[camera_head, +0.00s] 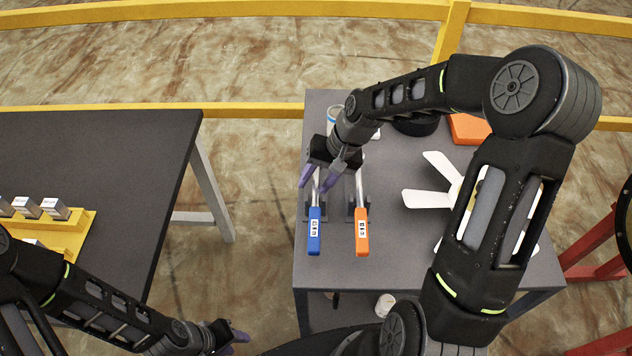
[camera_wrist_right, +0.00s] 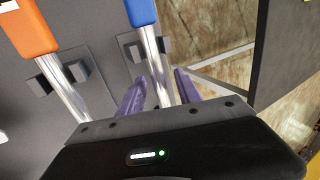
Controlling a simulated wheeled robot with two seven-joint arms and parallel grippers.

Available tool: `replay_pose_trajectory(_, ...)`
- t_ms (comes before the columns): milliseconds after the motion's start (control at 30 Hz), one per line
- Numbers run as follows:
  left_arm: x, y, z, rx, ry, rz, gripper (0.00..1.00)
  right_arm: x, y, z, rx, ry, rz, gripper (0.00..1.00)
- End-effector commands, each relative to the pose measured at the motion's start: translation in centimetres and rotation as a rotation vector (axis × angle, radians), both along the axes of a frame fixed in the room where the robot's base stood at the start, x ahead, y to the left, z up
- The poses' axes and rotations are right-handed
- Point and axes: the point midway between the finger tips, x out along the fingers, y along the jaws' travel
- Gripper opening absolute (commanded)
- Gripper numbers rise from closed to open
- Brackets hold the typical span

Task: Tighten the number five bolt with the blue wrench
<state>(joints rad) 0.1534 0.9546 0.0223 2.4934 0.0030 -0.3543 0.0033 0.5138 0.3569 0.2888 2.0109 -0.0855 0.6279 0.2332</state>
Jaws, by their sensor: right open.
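The blue wrench (camera_head: 314,232) lies on the grey table, its blue handle toward me and its metal shaft pointing away, held by a dark bracket. My right gripper (camera_head: 321,180) is open over the shaft's far part. In the right wrist view the blue wrench (camera_wrist_right: 158,60) has its shaft between the open purple fingers (camera_wrist_right: 158,92); I cannot tell whether they touch it. The orange wrench (camera_head: 362,232) lies beside it on the right, and also shows in the right wrist view (camera_wrist_right: 32,30). My left gripper (camera_head: 238,338) is low at the bottom left, empty. No numbered bolt is recognizable.
A white fan-like part (camera_head: 432,199), an orange box (camera_head: 468,128) and a cup (camera_head: 333,114) are on the grey table (camera_head: 345,275). A dark table (camera_head: 110,150) at left holds a yellow tray (camera_head: 78,228) with metal blocks. A gap separates the tables.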

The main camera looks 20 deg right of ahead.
Motion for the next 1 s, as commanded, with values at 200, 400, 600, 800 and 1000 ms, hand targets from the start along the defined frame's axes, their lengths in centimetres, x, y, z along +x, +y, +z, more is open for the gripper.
replay_pose_trajectory(200,-0.01,-0.01,-0.01,0.0,0.0,0.0,0.36,-0.01,0.0,0.01,0.0,0.0,0.0,0.41)
replay_pose_trajectory(400,-0.01,-0.01,-0.01,0.0,0.0,0.0,0.36,-0.01,0.0,0.02,0.0,0.001,0.0,0.41)
replay_pose_trajectory(600,-0.01,-0.01,-0.01,0.0,0.0,0.0,0.36,-0.02,-0.01,0.02,0.0,0.001,0.0,0.24)
replay_pose_trajectory(800,-0.01,-0.01,-0.01,0.0,0.0,0.0,0.36,-0.01,-0.01,0.03,0.0,0.001,0.0,0.08)
replay_pose_trajectory(1000,-0.01,-0.01,-0.01,0.0,0.0,0.0,0.36,-0.02,-0.01,0.02,0.0,0.001,0.0,0.0)
